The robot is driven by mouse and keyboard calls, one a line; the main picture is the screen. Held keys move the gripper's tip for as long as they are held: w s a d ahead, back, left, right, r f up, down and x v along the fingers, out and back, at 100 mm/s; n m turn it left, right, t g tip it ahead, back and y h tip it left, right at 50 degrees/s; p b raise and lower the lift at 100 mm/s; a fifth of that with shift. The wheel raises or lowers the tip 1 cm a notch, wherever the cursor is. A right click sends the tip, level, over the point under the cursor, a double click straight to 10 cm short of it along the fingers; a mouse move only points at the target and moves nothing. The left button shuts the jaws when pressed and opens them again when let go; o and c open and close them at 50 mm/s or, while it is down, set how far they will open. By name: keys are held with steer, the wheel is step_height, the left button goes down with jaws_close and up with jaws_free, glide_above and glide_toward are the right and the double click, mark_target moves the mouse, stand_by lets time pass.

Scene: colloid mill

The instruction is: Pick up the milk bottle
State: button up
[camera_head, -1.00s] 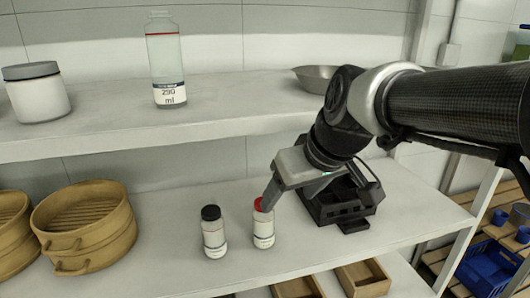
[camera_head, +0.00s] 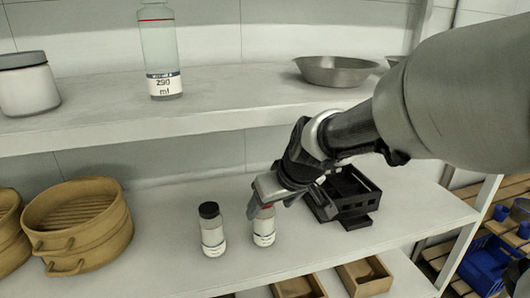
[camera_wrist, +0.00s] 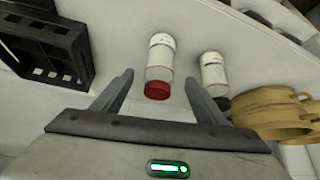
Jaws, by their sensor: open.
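A small white-labelled bottle with a red cap (camera_head: 264,232) stands upright on the lower shelf. A similar bottle with a black cap (camera_head: 212,236) stands just left of it. No readable label tells me which one holds milk. My gripper (camera_head: 272,208) is open at the red-capped bottle's top and partly hides its cap. In the wrist view the red-capped bottle (camera_wrist: 161,52) lies between and beyond my open fingers (camera_wrist: 159,78), its cap toward the palm. The black-capped bottle (camera_wrist: 213,70) is outside the right finger. I see no grip on either bottle.
A black crate (camera_head: 352,197) stands close right of my gripper, also in the wrist view (camera_wrist: 45,45). Bamboo steamers (camera_head: 80,225) are at left. The upper shelf (camera_head: 230,105) overhangs behind, holding a large bottle (camera_head: 160,55), a jar (camera_head: 28,85) and a metal bowl (camera_head: 335,70).

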mark_target(268, 211)
steer(key=x, duration=0.5)
steer(key=shift+f+b, duration=0.1)
steer(key=shift+b, duration=0.2)
steer(key=c, duration=1.2)
steer(key=shift+c, duration=0.5)
